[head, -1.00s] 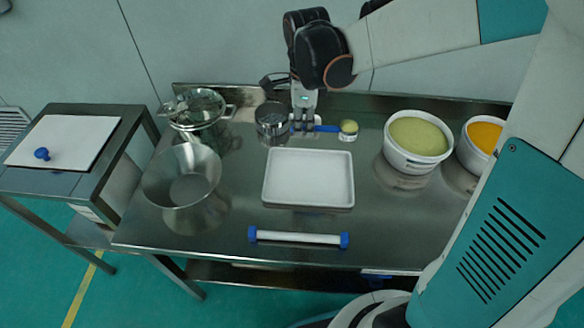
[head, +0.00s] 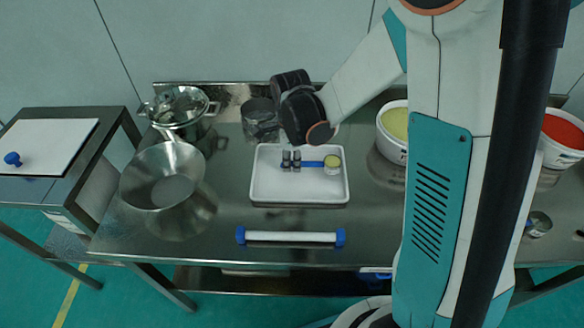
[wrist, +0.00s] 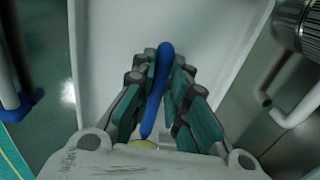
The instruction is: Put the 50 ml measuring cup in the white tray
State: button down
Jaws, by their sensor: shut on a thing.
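The measuring cup (head: 332,165) has a blue handle (head: 313,163) and a small round bowl with yellowish contents. My gripper (head: 291,160) is shut on the blue handle; in the wrist view the handle (wrist: 161,75) runs between the fingers (wrist: 160,95). The white tray (head: 300,197) lies in the middle of the steel table. In the head view the cup and fingertips appear over the inside of the tray; I cannot tell whether the cup touches its floor. In the wrist view the cup's bowl is mostly hidden, and the tray (wrist: 215,30) lies beneath the fingers.
A white roller with blue ends (head: 290,237) lies in front of the tray. A metal bowl (head: 163,180) and a glass-lidded pot (head: 181,110) stand left. A metal canister (head: 260,118) is behind; a white tub with yellow-green contents (head: 393,130) stands right.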

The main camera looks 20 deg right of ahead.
jog(key=shift+f, duration=1.1)
jog(key=shift+b, duration=0.3)
jog(key=shift+f, duration=0.2)
jog(key=c, duration=1.6)
grip_release()
jog(key=shift+r, duration=0.2)
